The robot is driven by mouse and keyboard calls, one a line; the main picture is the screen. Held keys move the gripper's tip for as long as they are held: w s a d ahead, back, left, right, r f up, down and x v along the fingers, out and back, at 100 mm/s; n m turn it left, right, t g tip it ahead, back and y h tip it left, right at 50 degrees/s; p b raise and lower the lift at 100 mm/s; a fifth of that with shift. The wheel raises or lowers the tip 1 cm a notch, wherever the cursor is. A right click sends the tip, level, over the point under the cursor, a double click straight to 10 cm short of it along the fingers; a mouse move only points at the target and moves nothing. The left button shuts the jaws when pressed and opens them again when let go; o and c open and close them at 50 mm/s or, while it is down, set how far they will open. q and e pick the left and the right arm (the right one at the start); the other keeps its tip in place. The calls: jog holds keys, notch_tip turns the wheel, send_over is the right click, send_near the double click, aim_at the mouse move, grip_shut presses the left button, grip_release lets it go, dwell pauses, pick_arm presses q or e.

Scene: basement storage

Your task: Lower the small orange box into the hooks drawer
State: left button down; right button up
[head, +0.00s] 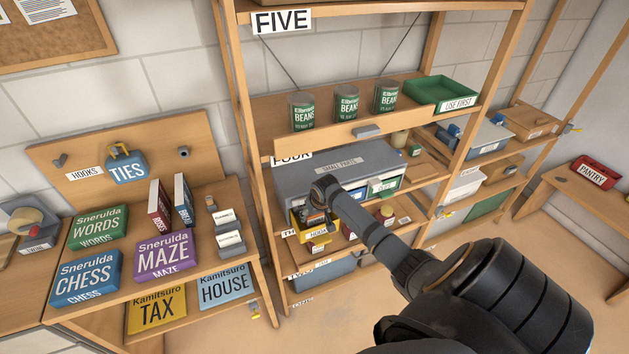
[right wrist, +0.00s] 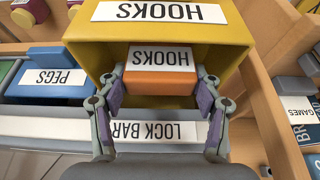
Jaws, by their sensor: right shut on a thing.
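My right gripper (right wrist: 162,100) is shut on the small orange box (right wrist: 160,83), one finger on each side. The box has a white HOOKS label, upside down in the right wrist view. The box is at the mouth of the yellow hooks drawer (right wrist: 82,42), whose own HOOKS label shows at the top. I cannot tell how deep the box sits or whether it touches the drawer. In the head view my right gripper (head: 319,213) is at the yellow drawer (head: 299,231), partly covering it. My left gripper is not in view.
The grey small parts cabinet (head: 345,158) stands on the shelf, with the blue pegs drawer (right wrist: 40,86) beside the yellow one. A pale LOCK BAR strip (right wrist: 60,125) runs across near my fingers. A wooden shelf post (right wrist: 262,95) rises close to the gripper. Bean cans (head: 346,104) stand above.

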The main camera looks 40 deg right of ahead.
jog(key=shift+f+b, duration=0.65)
jog(key=shift+f, duration=0.45)
dwell(0.3)
jog(key=o, duration=1.2)
jog(key=shift+r, duration=0.1)
jog(key=v, duration=1.1)
jog(key=shift+s+a+r, duration=0.1)
jog(key=shift+s+r, duration=0.05)
jog(key=shift+r, duration=0.25)
